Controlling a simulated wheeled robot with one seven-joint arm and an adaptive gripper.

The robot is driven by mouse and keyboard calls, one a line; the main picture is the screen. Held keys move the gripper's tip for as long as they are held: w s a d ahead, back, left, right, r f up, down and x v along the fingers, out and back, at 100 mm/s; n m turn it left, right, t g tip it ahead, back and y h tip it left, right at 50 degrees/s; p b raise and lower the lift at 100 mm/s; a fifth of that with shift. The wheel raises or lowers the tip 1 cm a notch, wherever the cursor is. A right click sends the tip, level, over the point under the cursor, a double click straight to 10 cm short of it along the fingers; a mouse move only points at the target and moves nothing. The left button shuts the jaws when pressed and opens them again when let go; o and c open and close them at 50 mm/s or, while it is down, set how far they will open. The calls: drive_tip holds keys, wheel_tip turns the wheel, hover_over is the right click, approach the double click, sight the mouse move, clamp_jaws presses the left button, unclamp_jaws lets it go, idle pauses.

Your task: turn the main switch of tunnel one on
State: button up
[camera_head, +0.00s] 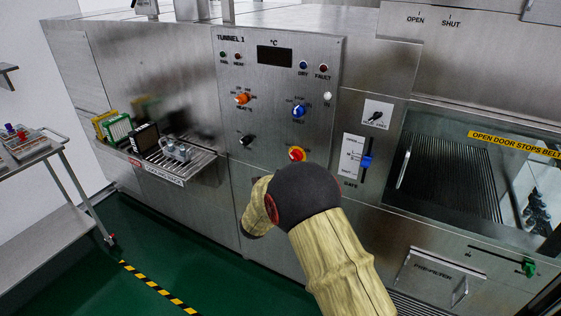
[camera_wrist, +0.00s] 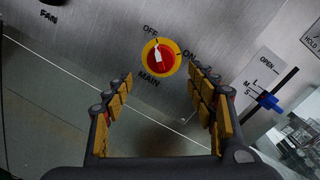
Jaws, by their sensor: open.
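The main switch (camera_head: 297,154) is a red knob on a yellow disc, low on the TUNNEL 1 panel (camera_head: 230,70). In the wrist view the main switch (camera_wrist: 159,57) has OFF at its upper left, ON at its right and MAIN below. Its white pointer mark points up, toward OFF. My gripper (camera_wrist: 160,95) is open, with yellow-padded fingers on either side of the view. The switch shows just beyond and between the fingertips, with no visible contact. In the head view my arm's dark joint hides the gripper fingers.
On the same panel are an orange knob (camera_head: 242,98), a blue knob (camera_head: 298,110) and a black FAN knob (camera_head: 246,141). A blue-handled slider (camera_head: 367,161) is to the right. A shelf (camera_head: 190,168) with small boxes juts out at left.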

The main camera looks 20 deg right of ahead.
sight(294, 159)
drive_tip(key=shift+b+x, duration=0.9)
drive_tip(key=shift+x, duration=3.05)
drive_tip(key=shift+s, duration=0.1)
drive_tip(key=shift+c, duration=1.4)
drive_tip(key=c, duration=0.7)
drive_tip(key=shift+c, duration=0.9)
